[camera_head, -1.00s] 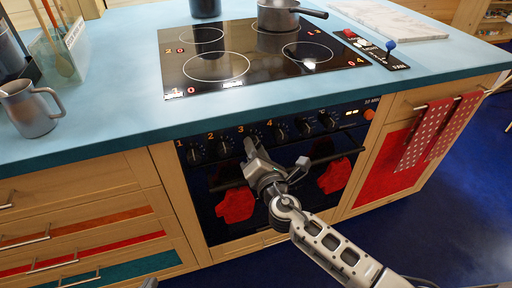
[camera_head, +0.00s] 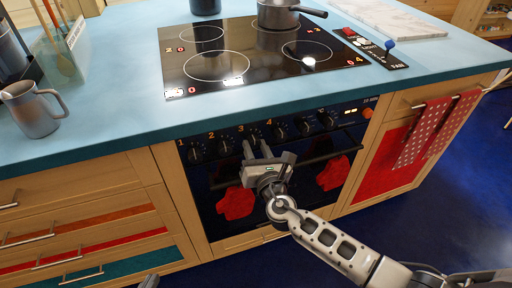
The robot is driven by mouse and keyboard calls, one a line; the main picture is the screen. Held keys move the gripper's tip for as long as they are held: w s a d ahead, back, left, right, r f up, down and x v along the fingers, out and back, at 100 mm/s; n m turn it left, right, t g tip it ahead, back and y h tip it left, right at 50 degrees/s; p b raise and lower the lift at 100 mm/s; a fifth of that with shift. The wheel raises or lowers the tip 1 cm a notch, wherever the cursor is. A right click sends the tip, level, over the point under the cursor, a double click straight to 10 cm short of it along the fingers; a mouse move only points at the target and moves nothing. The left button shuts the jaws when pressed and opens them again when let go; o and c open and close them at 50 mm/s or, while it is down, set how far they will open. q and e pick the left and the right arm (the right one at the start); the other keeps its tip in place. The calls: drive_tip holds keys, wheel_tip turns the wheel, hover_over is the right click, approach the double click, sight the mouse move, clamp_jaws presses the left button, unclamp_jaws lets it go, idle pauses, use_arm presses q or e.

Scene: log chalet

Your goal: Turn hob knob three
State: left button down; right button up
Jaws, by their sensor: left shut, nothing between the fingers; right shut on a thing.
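The oven front carries a row of dark knobs under the hob, with orange numbers beside the first ones. Knob three (camera_head: 254,137), by the number 3, is mostly hidden by my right gripper (camera_head: 256,143). That gripper comes from below right, with its two fingers pointing up at the panel, shut on knob three. How far the knob is turned cannot be made out. Knob two (camera_head: 224,147) is left of the fingers and knob four (camera_head: 280,132) is right of them. A small dark tip of my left gripper (camera_head: 149,281) shows at the bottom edge, away from the panel.
The black hob (camera_head: 270,62) has a pot (camera_head: 277,15) at the back. Red mitts (camera_head: 236,203) hang on the oven handle (camera_head: 317,160), close to my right gripper. A grey mug (camera_head: 34,108) stands on the blue worktop at left. A spotted towel (camera_head: 422,135) hangs at right.

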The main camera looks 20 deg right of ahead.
idle(0.3)
drive_tip(key=o, duration=1)
drive_tip(key=s, duration=1.6)
drive_tip(key=shift+b, duration=0.4)
